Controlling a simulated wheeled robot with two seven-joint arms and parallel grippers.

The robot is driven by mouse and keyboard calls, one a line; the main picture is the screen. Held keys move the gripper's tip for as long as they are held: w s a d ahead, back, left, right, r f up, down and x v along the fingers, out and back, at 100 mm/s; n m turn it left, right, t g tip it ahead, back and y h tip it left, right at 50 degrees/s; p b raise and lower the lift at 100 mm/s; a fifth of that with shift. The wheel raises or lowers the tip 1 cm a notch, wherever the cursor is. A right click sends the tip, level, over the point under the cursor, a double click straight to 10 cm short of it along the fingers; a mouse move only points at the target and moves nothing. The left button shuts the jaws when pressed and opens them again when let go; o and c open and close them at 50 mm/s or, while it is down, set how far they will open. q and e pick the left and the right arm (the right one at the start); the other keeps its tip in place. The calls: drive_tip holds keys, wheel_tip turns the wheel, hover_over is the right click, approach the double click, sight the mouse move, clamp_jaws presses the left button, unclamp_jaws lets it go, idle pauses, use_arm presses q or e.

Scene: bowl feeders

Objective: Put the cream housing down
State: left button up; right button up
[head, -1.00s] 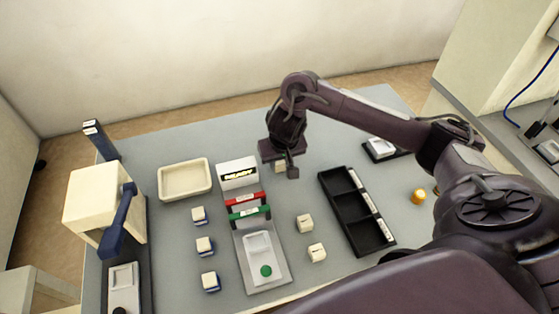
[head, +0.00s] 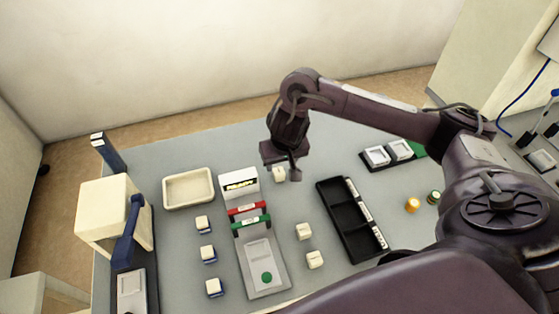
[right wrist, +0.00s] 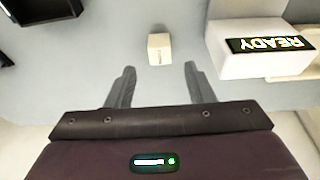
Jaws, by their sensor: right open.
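A small cream housing (head: 279,174) stands on the grey table, right of the READY box, just below my right gripper (head: 287,166). In the right wrist view the housing (right wrist: 159,49) is upright, beyond the fingertips and centred between them. The open fingers of the right gripper (right wrist: 160,68) are apart from it, with nothing between them. Two more cream housings (head: 303,231) (head: 315,259) stand nearer the front. My left gripper is not in view.
A white READY box (head: 239,182) and a cream tray (head: 187,189) lie left of the housing. A black compartment tray (head: 340,204) is at right. Several cream-topped blue blocks (head: 208,254) stand at left. The table behind the housing is clear.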

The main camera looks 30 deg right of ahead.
drive_tip(key=p+v, duration=0.2)
drive_tip(key=v, duration=0.3)
drive_tip(key=shift+w+r+p, duration=0.1)
drive_tip(key=shift+r+p, duration=0.1)
drive_tip(key=shift+p, duration=0.1)
drive_tip(key=shift+o, duration=0.5)
drive_tip(key=shift+s+r, duration=0.2)
drive_tip(key=shift+r, duration=0.15)
drive_tip(key=n+g+y+b, duration=0.2)
drive_tip(key=n+y+b, duration=0.15)
drive_tip(key=n, duration=1.45)
approach(279, 171)
drive_tip(key=f+p, duration=0.1)
drive_tip(key=shift+y+b+x, duration=0.25)
drive_tip(key=shift+b+x, duration=0.25)
drive_tip(key=shift+x, duration=1.3)
drive_tip(key=x, duration=0.4)
drive_tip(key=shift+w+f, duration=0.15)
drive_tip(key=shift+f, duration=0.05)
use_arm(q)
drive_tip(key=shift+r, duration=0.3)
use_arm(e)
drive_tip(key=c, duration=1.1)
drive_tip(key=shift+r, duration=0.1)
drive_tip(key=shift+c, duration=0.2)
